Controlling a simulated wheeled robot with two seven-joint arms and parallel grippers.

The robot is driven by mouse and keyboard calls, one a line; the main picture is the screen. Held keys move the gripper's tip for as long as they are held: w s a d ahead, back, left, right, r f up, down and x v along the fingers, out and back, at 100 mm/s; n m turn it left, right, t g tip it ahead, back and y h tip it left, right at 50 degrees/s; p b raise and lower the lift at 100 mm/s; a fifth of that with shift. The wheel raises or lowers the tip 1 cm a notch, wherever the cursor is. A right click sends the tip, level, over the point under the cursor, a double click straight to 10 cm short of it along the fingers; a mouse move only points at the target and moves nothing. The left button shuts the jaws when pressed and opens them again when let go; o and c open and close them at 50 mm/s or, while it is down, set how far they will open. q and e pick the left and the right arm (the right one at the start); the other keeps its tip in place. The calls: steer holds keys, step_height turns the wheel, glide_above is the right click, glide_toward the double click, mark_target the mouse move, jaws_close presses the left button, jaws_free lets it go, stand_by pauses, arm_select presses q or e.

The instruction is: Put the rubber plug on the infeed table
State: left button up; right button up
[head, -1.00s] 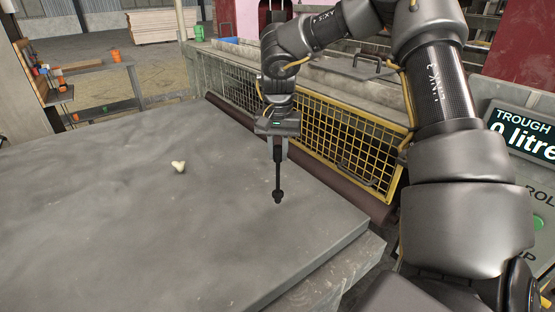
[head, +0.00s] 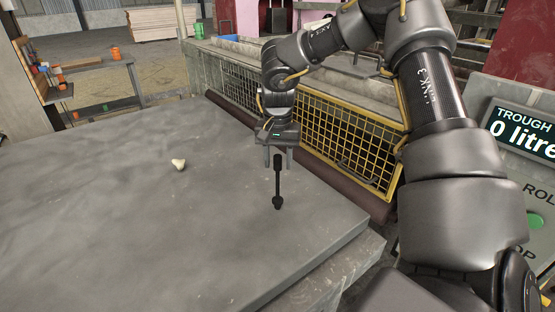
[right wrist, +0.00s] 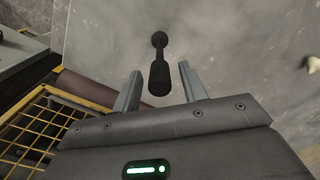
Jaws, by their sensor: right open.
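The black rod-shaped piece that appears to be the rubber plug (head: 277,183) stands upright near the right edge of the broad grey tabletop, apparently the infeed table (head: 120,230). Its thick end is up and its knobbed end is down at the surface. In the right wrist view the plug (right wrist: 159,78) shows between the fingertips, with a gap on each side. My right gripper (head: 278,158) is open above it, its fingers around the plug's upper end. The right gripper also shows in the right wrist view (right wrist: 158,85). My left gripper is not in view.
A small cream-coloured lump (head: 178,164) lies on the tabletop to the left. A yellow mesh guard (head: 345,140) and a dark roller (head: 330,185) run behind the table's right side. A display panel (head: 522,130) stands at the right. Most of the tabletop is clear.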

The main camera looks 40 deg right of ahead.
steer(key=shift+r, duration=0.3)
steer(key=shift+w+r, duration=0.1)
steer(key=shift+r, duration=0.3)
step_height(320, 180, up, 6)
steer(key=shift+f, duration=0.25)
steer(key=shift+r+p, duration=1.95)
steer(key=shift+r, duration=0.8)
